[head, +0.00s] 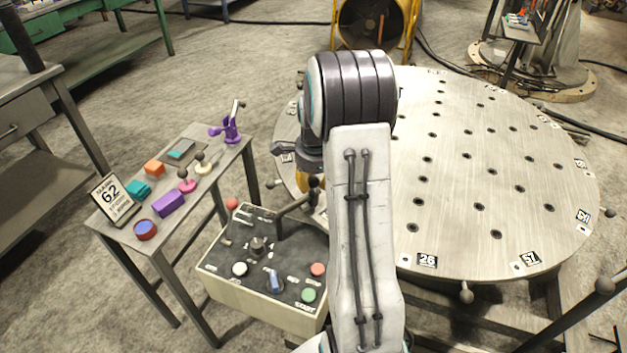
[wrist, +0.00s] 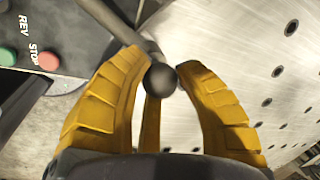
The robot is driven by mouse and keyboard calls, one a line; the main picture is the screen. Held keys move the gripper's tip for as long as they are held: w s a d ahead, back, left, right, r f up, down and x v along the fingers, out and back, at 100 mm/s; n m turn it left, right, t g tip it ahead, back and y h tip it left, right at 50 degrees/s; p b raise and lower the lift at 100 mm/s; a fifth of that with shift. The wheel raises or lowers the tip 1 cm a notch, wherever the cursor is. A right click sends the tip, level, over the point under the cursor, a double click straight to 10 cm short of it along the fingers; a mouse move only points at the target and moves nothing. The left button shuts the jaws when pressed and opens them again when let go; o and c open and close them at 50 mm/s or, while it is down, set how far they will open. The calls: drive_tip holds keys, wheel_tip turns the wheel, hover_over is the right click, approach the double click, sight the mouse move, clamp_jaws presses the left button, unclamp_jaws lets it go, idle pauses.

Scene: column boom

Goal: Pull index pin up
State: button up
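A dark ball knob (wrist: 160,80) on a grey rod sits between the yellow fingertips of my gripper (wrist: 163,70) in the wrist view. The fingers flank the ball closely; I cannot tell whether they press on it. I cannot tell for sure whether this ball is the index pin's knob.
The control box carries several buttons and a blue switch (head: 274,281). A side table (head: 190,205) at left holds coloured parts and a sign reading 62 (head: 112,199). A ball-ended handle (head: 466,293) sticks out at the table's front rim. A yellow-framed fan (head: 372,25) stands behind.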

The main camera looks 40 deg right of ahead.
sight(313, 176)
clamp_jaws()
drive_tip(key=shift+r+p, duration=0.7)
drive_tip(key=shift+r, duration=1.05)
drive_tip(key=o, duration=0.6)
unclamp_jaws()
drive_tip(key=r, duration=0.4)
drive_tip(key=s+r, duration=0.1)
drive_tip(key=r, duration=0.2)
drive_tip(key=s+a+r, duration=0.1)
drive_tip(key=r, duration=0.3)
drive_tip(key=shift+a+r, duration=0.1)
drive_tip(key=shift+r, duration=0.25)
